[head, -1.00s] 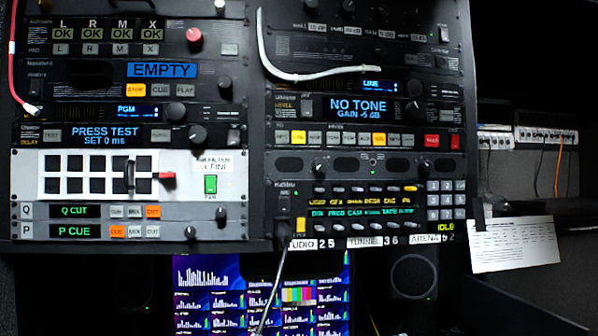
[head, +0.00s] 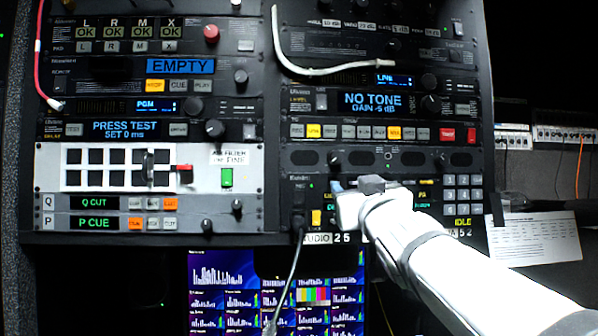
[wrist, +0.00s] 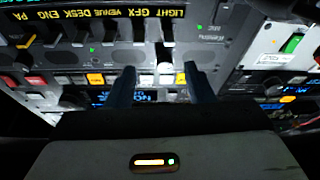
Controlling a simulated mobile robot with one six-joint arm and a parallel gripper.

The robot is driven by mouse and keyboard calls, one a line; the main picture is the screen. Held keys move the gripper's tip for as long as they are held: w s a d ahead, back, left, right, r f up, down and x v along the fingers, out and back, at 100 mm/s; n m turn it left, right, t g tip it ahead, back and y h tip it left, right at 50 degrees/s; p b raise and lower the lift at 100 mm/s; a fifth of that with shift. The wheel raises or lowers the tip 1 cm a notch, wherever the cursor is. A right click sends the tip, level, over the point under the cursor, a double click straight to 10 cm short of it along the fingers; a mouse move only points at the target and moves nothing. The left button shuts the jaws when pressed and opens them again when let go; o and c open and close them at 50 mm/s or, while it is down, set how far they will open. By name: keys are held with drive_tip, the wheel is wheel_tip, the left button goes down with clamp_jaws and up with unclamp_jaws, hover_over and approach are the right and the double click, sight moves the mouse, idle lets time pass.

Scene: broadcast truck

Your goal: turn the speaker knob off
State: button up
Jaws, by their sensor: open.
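The speaker panel (head: 406,160) is a dark strip with round grilles in the right rack. My gripper (head: 350,184) is open just below the left-end knob in the head view.
A row of lit buttons (head: 374,132) lies just above the panel. The intercom panel (head: 297,203) below is partly covered by my arm. A white cable (head: 325,70) crosses the upper rack. A paper sheet (head: 535,238) hangs at right.

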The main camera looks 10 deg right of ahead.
sight(337, 161)
drive_tip(key=shift+n+t+y, duration=0.4)
drive_tip(key=x, duration=0.2)
drive_tip(key=r+p+x, duration=0.1)
drive_tip(key=x, duration=0.5)
drive_tip(key=shift+s+a+r+p, duration=0.25)
drive_tip(key=shift+r+p, duration=0.15)
drive_tip(key=shift+r, duration=0.05)
drive_tip(key=c, duration=1)
drive_tip(key=shift+d+r+n+p, duration=0.1)
drive_tip(key=shift+r+n+p, duration=0.15)
drive_tip(key=shift+p, duration=0.25)
drive_tip(key=shift+f+n+y, duration=0.2)
drive_tip(key=shift+n+y, duration=0.15)
drive_tip(key=shift+y, duration=0.05)
